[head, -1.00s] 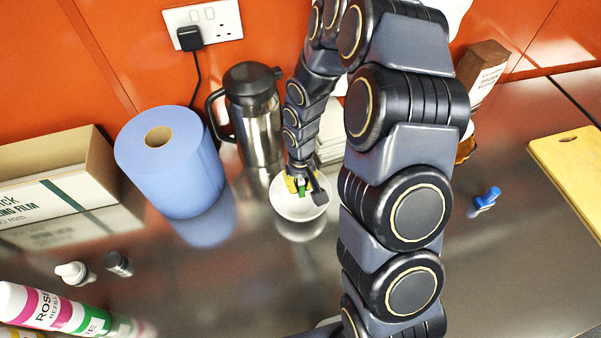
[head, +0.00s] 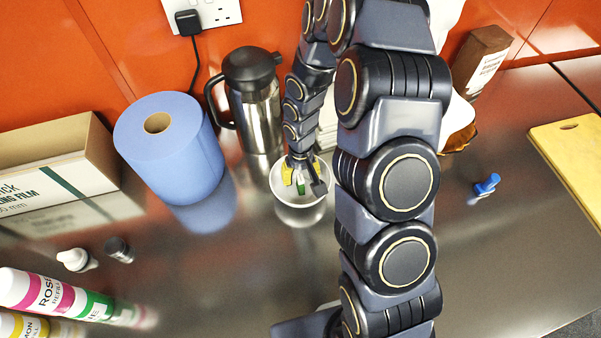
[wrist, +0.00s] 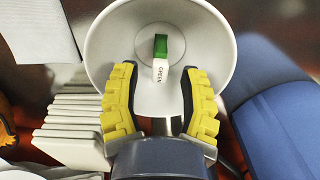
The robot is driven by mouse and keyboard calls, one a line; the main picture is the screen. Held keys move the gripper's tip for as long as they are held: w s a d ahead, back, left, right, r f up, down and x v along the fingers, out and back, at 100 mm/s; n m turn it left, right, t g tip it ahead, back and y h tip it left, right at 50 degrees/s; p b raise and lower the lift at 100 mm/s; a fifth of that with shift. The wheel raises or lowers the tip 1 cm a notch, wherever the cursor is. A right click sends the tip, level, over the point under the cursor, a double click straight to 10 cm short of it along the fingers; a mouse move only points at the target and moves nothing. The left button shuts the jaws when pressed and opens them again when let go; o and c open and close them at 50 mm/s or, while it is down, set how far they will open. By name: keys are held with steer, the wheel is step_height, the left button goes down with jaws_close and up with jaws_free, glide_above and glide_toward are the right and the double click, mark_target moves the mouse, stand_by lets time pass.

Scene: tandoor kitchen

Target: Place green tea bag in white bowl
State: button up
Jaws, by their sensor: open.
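The white bowl (head: 286,204) stands on the steel counter in front of the flask. It also shows in the wrist view (wrist: 108,40). The green tea bag, green at one end with a white part marked GREEN, is inside the bowl in the wrist view (wrist: 161,46) and shows as a small green patch in the head view (head: 301,187). My gripper (wrist: 160,68) is open, its yellow-backed fingers on either side of the tea bag with gaps to both. In the head view my gripper (head: 302,180) reaches down into the bowl.
A steel flask (head: 258,115) stands behind the bowl and a blue paper roll (head: 170,155) to its left. A stack of white items (wrist: 75,130) is close beside the bowl. A small blue object (head: 486,186) lies right of my arm. The front counter is mostly clear.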

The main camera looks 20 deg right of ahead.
mark_target(300, 178)
steer(key=shift+r, duration=0.15)
step_height(300, 178, up, 6)
steer(key=shift+r, duration=0.4)
stand_by(0.3)
